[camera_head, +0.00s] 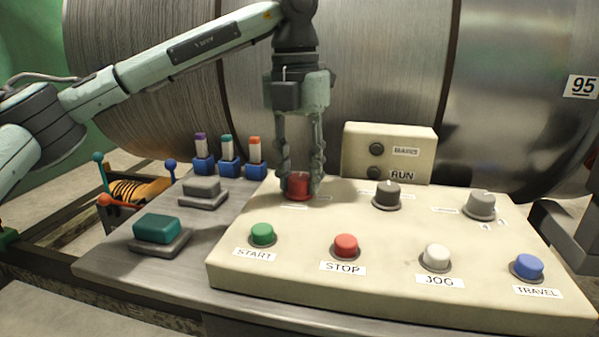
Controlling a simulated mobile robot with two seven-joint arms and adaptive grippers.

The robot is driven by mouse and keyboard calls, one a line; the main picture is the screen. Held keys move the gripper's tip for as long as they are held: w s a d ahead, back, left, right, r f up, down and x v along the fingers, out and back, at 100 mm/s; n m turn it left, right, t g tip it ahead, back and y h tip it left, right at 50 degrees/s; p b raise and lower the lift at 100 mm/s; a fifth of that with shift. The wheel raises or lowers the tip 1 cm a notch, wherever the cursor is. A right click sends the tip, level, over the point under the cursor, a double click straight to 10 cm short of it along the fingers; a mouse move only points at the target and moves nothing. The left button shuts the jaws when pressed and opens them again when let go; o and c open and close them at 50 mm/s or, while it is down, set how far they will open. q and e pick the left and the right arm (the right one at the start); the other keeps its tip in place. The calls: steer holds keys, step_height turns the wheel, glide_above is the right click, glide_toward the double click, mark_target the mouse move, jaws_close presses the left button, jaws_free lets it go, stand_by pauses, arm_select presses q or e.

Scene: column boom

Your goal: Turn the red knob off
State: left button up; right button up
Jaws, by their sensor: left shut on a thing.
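The red knob (298,187) sits at the back left of the cream control panel (400,286). My left gripper (299,188) points straight down over it, with one finger on each side, and is shut on the knob. The fingers hide parts of the knob's sides, and I cannot tell which way it is turned. My right gripper is not in view.
A dark knob (387,194) and a grey knob (481,204) stand right of the red knob. Green (262,234), red (346,246), white (436,256) and blue (528,266) buttons line the front. A raised box (412,148) stands behind. Left are a teal pedal-like button (157,228) and small levers.

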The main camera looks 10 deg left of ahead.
mark_target(297, 175)
arm_select(q)
steer(key=o, duration=1.2)
steer(key=shift+c, duration=0.2)
step_height(297, 175, up, 12)
steer(key=shift+a, duration=0.2)
